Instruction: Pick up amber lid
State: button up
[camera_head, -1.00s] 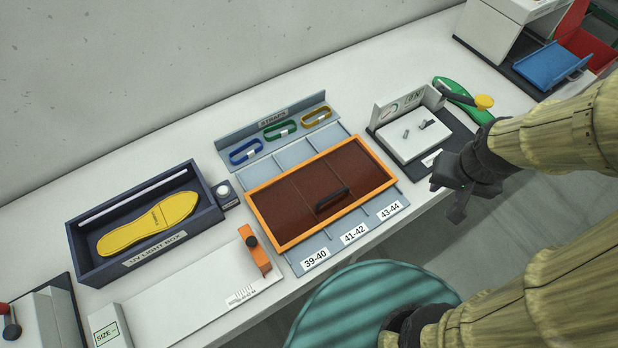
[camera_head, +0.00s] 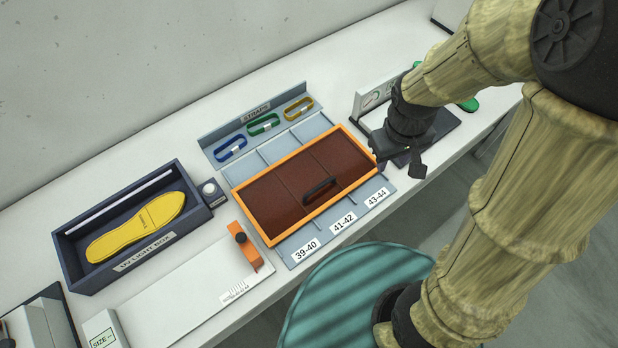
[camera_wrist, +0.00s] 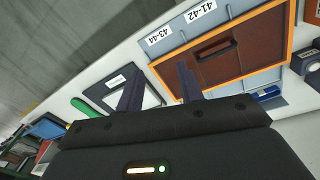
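The amber lid (camera_head: 283,191) is a brown-red translucent panel with an orange frame and a black handle (camera_head: 320,188). It lies over the grey-blue size tray (camera_head: 378,198) labelled 39-40, 41-42 and 43-44. In the wrist view the lid (camera_wrist: 249,55) is at the upper right, with its handle (camera_wrist: 212,50) beyond the fingers. My gripper (camera_head: 396,168) is to the right of the lid, above the table and apart from the handle. In the wrist view its two fingers (camera_wrist: 160,88) stand apart with nothing between them.
A UV light box (camera_head: 186,205) with a yellow insole (camera_head: 135,228) stands at the left. A measuring board with an orange slider (camera_head: 243,246) lies in front. Blue, green and yellow straps sit in the rack (camera_head: 208,142) behind the lid. A dark-based station (camera_head: 446,122) is beneath my arm.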

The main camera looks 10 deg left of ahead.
jog(key=s+a+f+n+t+h, duration=0.1)
jog(key=s+a+f+n+h, duration=0.1)
jog(key=a+n, duration=0.5)
jog(key=s+a+f+n+t+h+p, duration=0.1)
jog(key=s+a+f+n+t+h, duration=0.1)
jog(key=a+n, duration=0.6)
jog(key=s+a+f+n+t+h, duration=0.2)
jog(key=a+n, duration=0.5)
jog(key=a, duration=0.4)
jog(key=shift+s+f+n+h, duration=0.3)
jog(key=shift+s+f, duration=0.3)
jog(key=shift+s, duration=0.3)
jog(key=shift+p, duration=0.3)
jog(key=p, duration=0.4)
send_near(316, 188)
jog(key=x, duration=0.3)
jog(key=shift+w+r, duration=0.2)
jog(key=shift+w, duration=0.1)
jog(key=shift+w+d+f, duration=0.2)
jog(key=shift+d+f, duration=0.1)
jog(key=shift+f, duration=0.1)
jog(key=shift+s+f+p+x, duration=0.1)
jog(key=shift+p+x, duration=0.55)
jog(key=shift+x, duration=0.7)
jog(key=shift+s+f+p+x, duration=0.15)
jog(key=shift+p+x, duration=0.45)
jog(key=shift+x, duration=0.75)
jog(key=shift+a+r, duration=0.1)
jog(key=shift+c, duration=0.5)
